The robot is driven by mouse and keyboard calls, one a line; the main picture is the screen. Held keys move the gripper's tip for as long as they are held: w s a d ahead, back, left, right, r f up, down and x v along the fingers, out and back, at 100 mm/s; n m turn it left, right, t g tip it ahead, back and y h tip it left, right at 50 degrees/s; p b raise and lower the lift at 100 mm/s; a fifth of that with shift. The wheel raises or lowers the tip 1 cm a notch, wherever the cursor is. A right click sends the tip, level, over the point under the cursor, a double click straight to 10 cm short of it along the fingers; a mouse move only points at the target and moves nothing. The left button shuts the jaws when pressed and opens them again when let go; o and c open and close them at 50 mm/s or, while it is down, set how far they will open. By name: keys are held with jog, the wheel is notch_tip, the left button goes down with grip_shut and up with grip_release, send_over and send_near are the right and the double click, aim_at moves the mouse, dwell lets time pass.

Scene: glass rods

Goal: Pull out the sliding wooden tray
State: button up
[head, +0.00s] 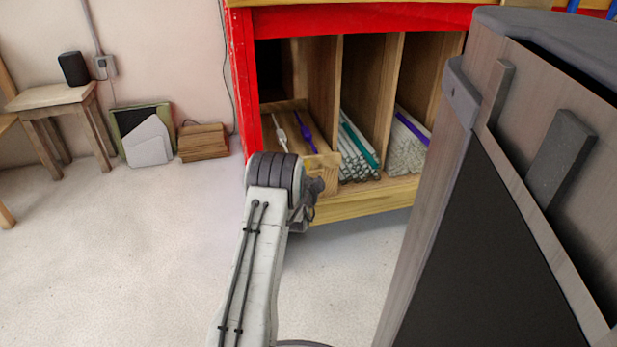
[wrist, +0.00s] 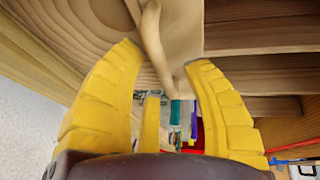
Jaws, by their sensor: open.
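The sliding wooden tray (head: 322,161) sits in the left bay of the red cabinet, with a white and a purple glass piece in it. In the head view my arm covers part of its front. In the wrist view a wooden front panel (wrist: 70,35), apparently the tray's, fills the upper left, with a curved wooden handle (wrist: 152,40) on it. My gripper (wrist: 165,60) is open, its yellow fingers on either side of the handle's lower end. I cannot tell whether either finger touches it. In the head view the fingers are hidden behind my wrist.
Glass rods (head: 358,158) fill the bays to the right in the red cabinet (head: 240,75). A large grey wooden unit (head: 440,200) stands close on the right. The floor at left is clear.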

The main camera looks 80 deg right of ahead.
jog(key=shift+d, duration=0.4)
jog(key=shift+o, duration=0.3)
grip_shut()
